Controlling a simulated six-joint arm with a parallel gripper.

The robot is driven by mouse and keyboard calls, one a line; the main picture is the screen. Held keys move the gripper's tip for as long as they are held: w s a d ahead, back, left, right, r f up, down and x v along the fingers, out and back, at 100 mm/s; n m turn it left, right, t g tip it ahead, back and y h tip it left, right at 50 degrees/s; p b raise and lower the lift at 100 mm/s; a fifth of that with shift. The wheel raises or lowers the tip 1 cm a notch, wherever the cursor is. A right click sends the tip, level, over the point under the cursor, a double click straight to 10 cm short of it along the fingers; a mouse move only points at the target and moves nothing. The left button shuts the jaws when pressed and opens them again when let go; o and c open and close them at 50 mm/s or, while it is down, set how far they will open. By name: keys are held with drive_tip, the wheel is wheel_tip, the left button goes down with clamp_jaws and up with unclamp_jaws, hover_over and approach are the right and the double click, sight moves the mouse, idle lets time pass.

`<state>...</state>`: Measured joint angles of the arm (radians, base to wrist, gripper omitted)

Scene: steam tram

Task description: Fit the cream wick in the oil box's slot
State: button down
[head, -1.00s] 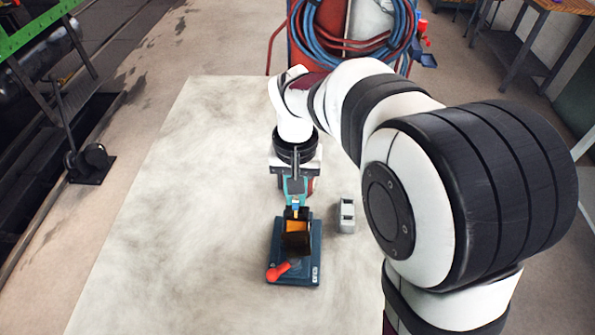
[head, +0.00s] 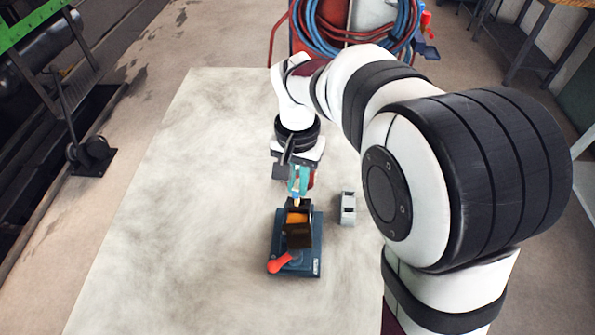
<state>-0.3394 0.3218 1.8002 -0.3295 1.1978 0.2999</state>
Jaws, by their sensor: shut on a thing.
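The oil box (head: 282,240) stands on the pale floor sheet in the middle of the head view. It has a dark blue base, an upright dark and orange part (head: 298,219), and a red lever (head: 281,263) at its front. My gripper (head: 299,186), with teal at its fingers, points down just behind and above the upright part. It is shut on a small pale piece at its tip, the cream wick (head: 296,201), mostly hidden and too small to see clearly. I cannot make out the slot or tell whether the wick touches the box.
A small grey block with dark openings (head: 347,207) stands right of the oil box, apart from it. The pale sheet (head: 180,210) is clear to the left. Coiled red and blue hoses (head: 355,38) hang at the back. A dark floor lever (head: 90,150) stands far left.

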drive_tip(key=m, duration=0.3)
drive_tip(key=w+m, duration=0.1)
drive_tip(key=m, duration=0.2)
drive_tip(key=shift+w+r, duration=0.15)
drive_tip(key=shift+r, duration=0.05)
drive_tip(key=shift+w+f+m, duration=0.25)
drive_tip(key=shift+f+m, duration=0.2)
drive_tip(key=shift+m, duration=1)
drive_tip(key=shift+w+f+m, duration=0.3)
drive_tip(key=shift+f+m, duration=0.2)
drive_tip(key=shift+m, duration=1)
drive_tip(key=shift+w+f+m, duration=0.25)
drive_tip(key=shift+f+m, duration=0.2)
drive_tip(key=shift+m, duration=1)
drive_tip(key=shift+f, duration=2.6)
drive_tip(key=c, duration=0.6)
unclamp_jaws()
drive_tip(key=shift+c, duration=0.2)
wheel_tip(320, 180, up, 7)
